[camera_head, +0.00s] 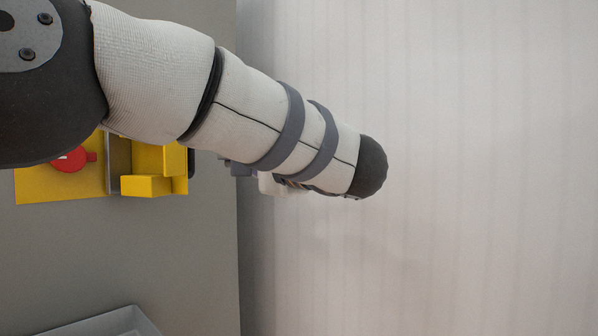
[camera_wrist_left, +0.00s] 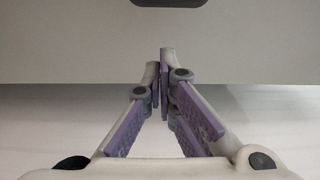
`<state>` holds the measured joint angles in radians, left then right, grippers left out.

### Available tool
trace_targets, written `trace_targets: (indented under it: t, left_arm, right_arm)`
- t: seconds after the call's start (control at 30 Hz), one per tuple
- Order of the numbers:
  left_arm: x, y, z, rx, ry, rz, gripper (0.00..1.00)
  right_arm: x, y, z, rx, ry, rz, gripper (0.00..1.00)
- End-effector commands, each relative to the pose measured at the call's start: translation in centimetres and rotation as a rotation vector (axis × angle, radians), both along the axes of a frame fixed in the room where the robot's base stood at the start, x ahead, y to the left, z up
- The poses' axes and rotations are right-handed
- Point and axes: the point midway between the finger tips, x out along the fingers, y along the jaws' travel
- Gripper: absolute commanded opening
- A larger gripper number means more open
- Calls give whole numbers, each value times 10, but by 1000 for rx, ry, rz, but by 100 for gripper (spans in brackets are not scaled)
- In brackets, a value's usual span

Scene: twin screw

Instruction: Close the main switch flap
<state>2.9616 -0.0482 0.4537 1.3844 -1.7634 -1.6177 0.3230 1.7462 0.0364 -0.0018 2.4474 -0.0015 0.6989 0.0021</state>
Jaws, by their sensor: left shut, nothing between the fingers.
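The main switch is a yellow plate (camera_head: 35,186) with a red knob (camera_head: 72,160), partly hidden behind my left arm in the head view. Beside it on the right, past a grey strip, is a yellow box-shaped part (camera_head: 146,186) that looks like the flap; it stands clear of the red knob, which is uncovered. My left gripper (camera_head: 240,169) is mostly hidden under the forearm, to the right of the yellow part and apart from it. In the left wrist view the fingers (camera_wrist_left: 165,62) are closed together with nothing between them. My right gripper is in neither view.
The grey panel (camera_head: 190,255) carries the switch and ends at a vertical edge; a pale ribbed surface (camera_head: 480,210) lies to its right. A light grey tray-like thing (camera_head: 105,322) is at the bottom left. A dark object (camera_wrist_left: 168,2) shows at the top of the left wrist view.

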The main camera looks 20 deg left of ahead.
Motion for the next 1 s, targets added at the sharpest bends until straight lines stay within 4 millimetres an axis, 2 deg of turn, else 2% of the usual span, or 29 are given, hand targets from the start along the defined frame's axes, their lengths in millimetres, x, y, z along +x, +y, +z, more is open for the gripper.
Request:
trace_targets:
  t: [0.03, 0.23, 0.33, 0.5, 1.0]
  left_arm:
    - [6, 11, -6, -5, 8, 3, 0]
    - [23, 50, -1, -4, 5, 2, 0]
    - [3, 44, 3, -2, 1, -2, 0]
    - [-14, 39, 1, -1, 2, -1, 0]
    - [-15, 38, -1, 1, 4, 0, 0]
  right_arm:
    - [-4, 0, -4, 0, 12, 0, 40]
    - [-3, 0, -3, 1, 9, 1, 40]
    - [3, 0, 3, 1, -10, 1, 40]
    - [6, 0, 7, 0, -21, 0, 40]
    - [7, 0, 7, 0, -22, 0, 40]
